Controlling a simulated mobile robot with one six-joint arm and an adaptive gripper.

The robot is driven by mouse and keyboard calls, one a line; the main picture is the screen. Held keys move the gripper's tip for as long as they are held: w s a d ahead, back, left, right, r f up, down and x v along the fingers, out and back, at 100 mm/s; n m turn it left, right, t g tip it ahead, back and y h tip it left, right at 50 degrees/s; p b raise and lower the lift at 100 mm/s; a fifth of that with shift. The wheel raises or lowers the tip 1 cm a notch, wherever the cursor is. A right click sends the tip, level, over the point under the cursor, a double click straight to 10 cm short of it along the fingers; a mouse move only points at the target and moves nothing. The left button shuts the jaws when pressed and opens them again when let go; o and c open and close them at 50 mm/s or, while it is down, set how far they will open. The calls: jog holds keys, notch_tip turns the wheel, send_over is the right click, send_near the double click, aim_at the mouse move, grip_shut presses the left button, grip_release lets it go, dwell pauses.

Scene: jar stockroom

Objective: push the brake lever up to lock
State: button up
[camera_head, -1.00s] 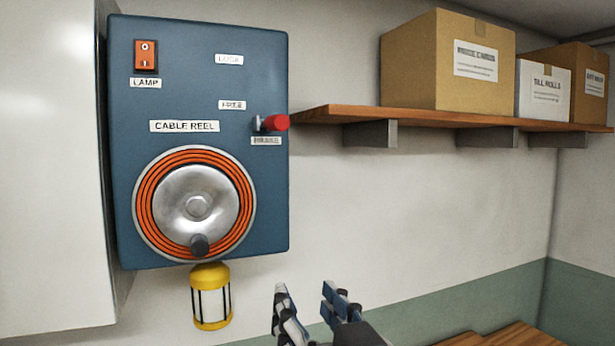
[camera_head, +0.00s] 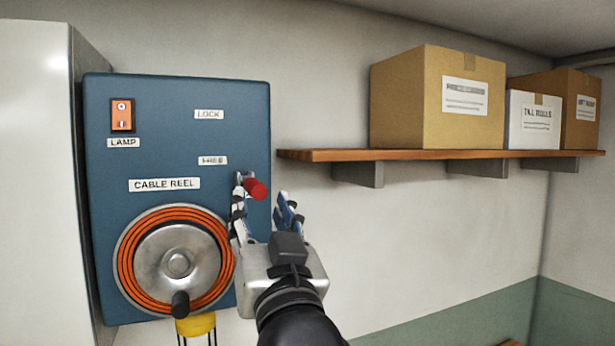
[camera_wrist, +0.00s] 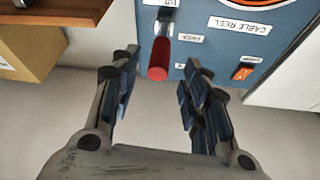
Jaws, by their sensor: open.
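The brake lever (camera_head: 256,189), with a red grip, sticks out at the right side of the blue cable reel panel (camera_head: 225,145). It stands just below the FREE label (camera_head: 213,160), with the LOCK label (camera_head: 209,114) higher up. My gripper (camera_head: 263,197) is open at the lever, one finger on each side of the red grip in the head view. In the wrist view the red grip (camera_wrist: 159,58) shows between the fingertips of my gripper (camera_wrist: 159,62). I cannot tell whether a finger touches it. The label under the lever is hidden in the head view.
The panel also carries a lamp switch (camera_head: 122,114) and a reel with a crank (camera_head: 177,264). To the right, a wooden shelf (camera_head: 330,155) holds boxes (camera_head: 425,110). The wall beneath the shelf is clear.

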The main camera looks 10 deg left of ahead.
aim_at(255, 188)
jog(key=p+x, duration=0.2)
jog(key=x, duration=0.5)
jog(key=shift+c, duration=0.4)
grip_shut()
